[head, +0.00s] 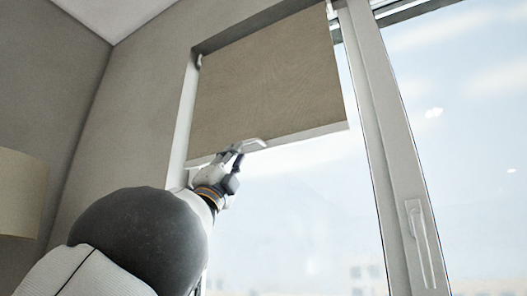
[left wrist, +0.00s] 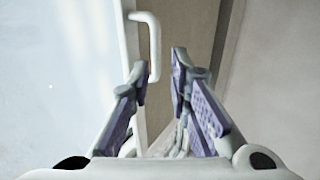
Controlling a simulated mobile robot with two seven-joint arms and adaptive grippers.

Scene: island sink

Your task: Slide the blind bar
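The beige roller blind (head: 268,75) hangs partway down over the window. Its white bottom bar (head: 300,136) slants slightly and carries a white handle (head: 254,142). My left gripper (head: 234,153) is raised to the bar's left part, beside the handle. I cannot tell whether a finger touches the handle or bar. My right gripper is not in view.
A white window frame post (head: 385,150) stands right of the blind, with a window handle (head: 420,240) on the right sash. A beige lampshade (head: 20,193) is at the left edge. Clear glass lies below the blind.

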